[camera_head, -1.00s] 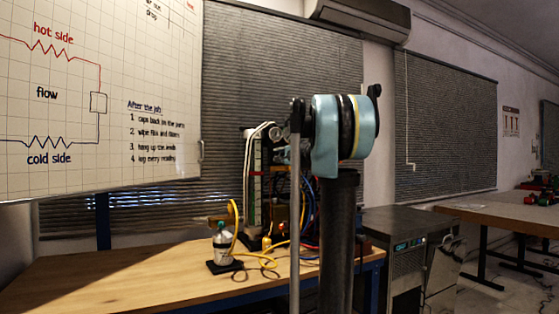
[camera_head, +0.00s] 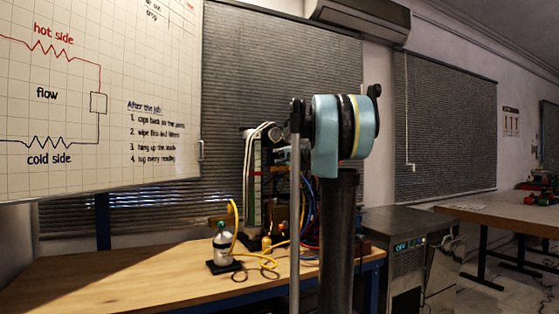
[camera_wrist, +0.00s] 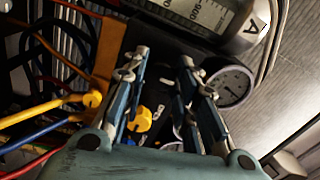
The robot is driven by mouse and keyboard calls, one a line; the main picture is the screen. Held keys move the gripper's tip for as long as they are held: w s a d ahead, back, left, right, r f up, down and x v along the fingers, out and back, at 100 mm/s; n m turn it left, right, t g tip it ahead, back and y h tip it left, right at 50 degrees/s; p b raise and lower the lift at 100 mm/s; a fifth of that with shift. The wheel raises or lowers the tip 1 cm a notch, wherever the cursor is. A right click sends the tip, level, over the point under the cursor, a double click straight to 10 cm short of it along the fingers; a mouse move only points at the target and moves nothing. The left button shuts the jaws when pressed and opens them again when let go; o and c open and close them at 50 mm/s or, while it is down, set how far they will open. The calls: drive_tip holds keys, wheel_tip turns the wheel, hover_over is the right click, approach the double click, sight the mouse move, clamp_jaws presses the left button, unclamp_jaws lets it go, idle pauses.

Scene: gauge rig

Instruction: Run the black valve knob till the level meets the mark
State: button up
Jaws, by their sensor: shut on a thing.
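My gripper (camera_wrist: 162,62) reaches over the rig in the wrist view, its two fingers closed on a dark thing that I take for the black valve knob (camera_wrist: 163,68). The knob is dark against a dark panel, and its outline and turn are hard to see. A grey cylinder with a printed scale (camera_wrist: 188,10) lies beyond the fingertips, cut by the top edge. In the head view the tall level column (camera_head: 254,185) stands on the bench, left of my arm. The level and its mark are too small to read.
A round dial gauge (camera_wrist: 230,85) sits close to the right finger. A yellow knob (camera_wrist: 143,120) shows between the fingers. Yellow, blue and red hoses run at the left. A bottle (camera_head: 222,245) stands on the wooden bench (camera_head: 130,275), whose left part is clear.

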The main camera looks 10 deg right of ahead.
drive_tip(key=o, duration=1.1)
drive_tip(key=shift+a+f, duration=0.1)
drive_tip(key=shift+f, duration=0.05)
drive_tip(key=v, duration=1.1)
drive_tip(key=shift+s, duration=0.35)
